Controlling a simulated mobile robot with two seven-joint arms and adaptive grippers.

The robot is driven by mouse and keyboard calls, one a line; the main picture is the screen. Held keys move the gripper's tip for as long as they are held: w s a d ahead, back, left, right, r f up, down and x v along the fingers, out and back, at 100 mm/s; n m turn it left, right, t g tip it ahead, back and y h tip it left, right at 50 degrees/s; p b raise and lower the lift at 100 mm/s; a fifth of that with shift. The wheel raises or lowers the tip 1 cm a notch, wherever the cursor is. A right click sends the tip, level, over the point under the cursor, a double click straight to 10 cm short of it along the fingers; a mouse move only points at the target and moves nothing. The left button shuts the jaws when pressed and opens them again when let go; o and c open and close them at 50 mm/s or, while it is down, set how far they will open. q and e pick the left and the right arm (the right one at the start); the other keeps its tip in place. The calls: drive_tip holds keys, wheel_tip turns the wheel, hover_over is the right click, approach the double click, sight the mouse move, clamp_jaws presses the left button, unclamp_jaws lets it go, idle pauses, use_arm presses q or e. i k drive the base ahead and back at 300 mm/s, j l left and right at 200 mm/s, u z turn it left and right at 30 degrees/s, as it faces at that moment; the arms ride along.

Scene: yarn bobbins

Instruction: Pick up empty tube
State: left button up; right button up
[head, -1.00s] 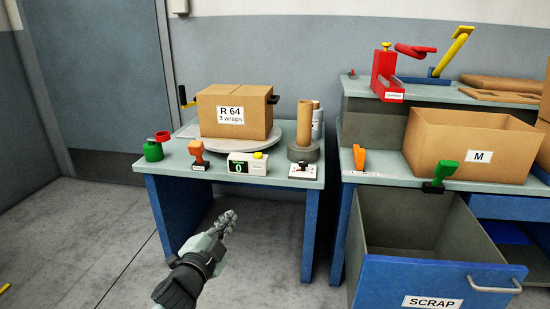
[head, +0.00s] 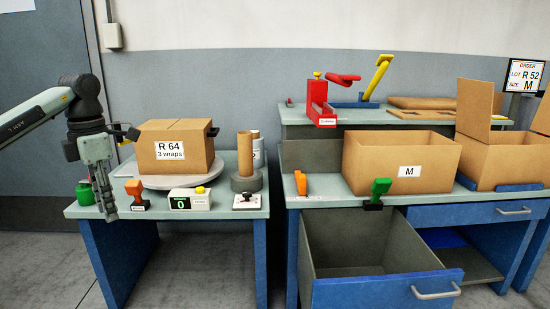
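A brown cardboard tube (head: 245,154) stands upright in a dark grey round base (head: 246,182) at the back right of the left table. No yarn shows on it. My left gripper (head: 107,205) points down at the left table's left front, well left of the tube, beside the green tape dispenser (head: 85,194). Its fingers look close together, but I cannot tell whether they are open or shut. Nothing shows held in it. My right gripper is not in view.
A closed box marked R 64 (head: 173,149) sits on a round turntable (head: 203,190) between my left gripper and the tube. A stamp (head: 136,195), a counter (head: 189,200) and a white device (head: 247,201) line the front. The scrap drawer (head: 375,288) stands open at right.

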sight(245, 139)
drive_tip(key=i+j+z, duration=0.15)
drive_tip(key=z, duration=0.2)
drive_tip(key=i+j+z, duration=0.1)
drive_tip(key=j+z, duration=0.25)
drive_tip(key=i+j+z, duration=0.1)
drive_tip(key=z, duration=0.25)
drive_tip(key=i+j+z, duration=0.1)
drive_tip(key=j+z, duration=0.25)
drive_tip(key=j, duration=0.85)
drive_tip(key=j+z, duration=0.1)
drive_tip(key=j, duration=1.05)
drive_tip(key=i, duration=0.25)
drive_tip(key=l, duration=0.2)
